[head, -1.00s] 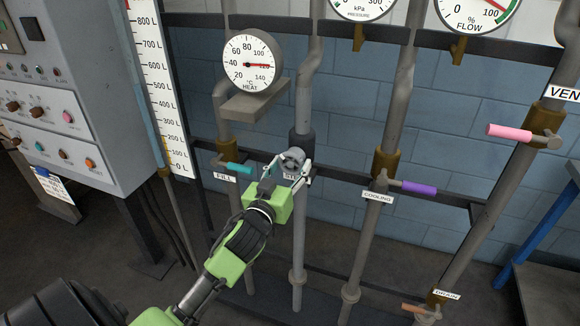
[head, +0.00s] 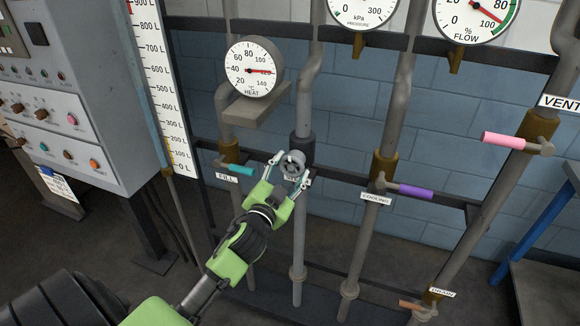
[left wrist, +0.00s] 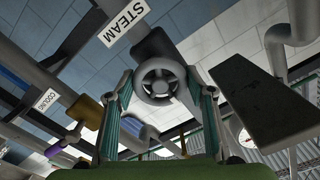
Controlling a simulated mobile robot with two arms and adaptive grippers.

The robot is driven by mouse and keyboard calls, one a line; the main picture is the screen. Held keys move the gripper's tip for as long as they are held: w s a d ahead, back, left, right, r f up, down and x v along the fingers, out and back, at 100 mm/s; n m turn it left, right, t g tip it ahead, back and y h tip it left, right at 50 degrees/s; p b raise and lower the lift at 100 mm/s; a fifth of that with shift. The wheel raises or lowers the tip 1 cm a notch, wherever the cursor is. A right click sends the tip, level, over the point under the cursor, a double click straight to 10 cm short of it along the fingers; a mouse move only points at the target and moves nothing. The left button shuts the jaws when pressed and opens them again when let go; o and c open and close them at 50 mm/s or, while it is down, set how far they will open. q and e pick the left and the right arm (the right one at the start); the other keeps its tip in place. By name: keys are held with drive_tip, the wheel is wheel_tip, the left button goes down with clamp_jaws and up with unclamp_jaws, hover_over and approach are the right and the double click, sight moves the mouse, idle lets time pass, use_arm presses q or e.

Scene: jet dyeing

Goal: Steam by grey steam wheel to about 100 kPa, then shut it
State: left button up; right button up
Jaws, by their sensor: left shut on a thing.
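The grey steam wheel (head: 293,160) sits on the second pipe from the left, below a dark collar. In the left wrist view the spoked wheel (left wrist: 159,82) is face-on beside the STEAM label (left wrist: 123,22). My left gripper (head: 289,170) is shut on it, one finger on each side of the rim. The pressure gauge (head: 362,14), marked kPa, is at the top of the head view. Its upper part is cut off, and I cannot read its needle. My right gripper is not in view.
The teal fill handle (head: 236,170) is close left of the wheel. The purple cooling handle (head: 415,191) is to the right, the pink vent handle (head: 503,140) further right. The heat gauge (head: 252,68) stands above on a bracket. A control cabinet (head: 65,100) fills the left.

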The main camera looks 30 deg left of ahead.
use_arm(q)
drive_tip(key=shift+r+m, duration=0.1)
drive_tip(key=shift+m, duration=0.5)
drive_tip(key=o, duration=1.1)
drive_tip(key=shift+s+d, duration=0.1)
drive_tip(key=shift+s, duration=0.35)
drive_tip(key=v, duration=1.1)
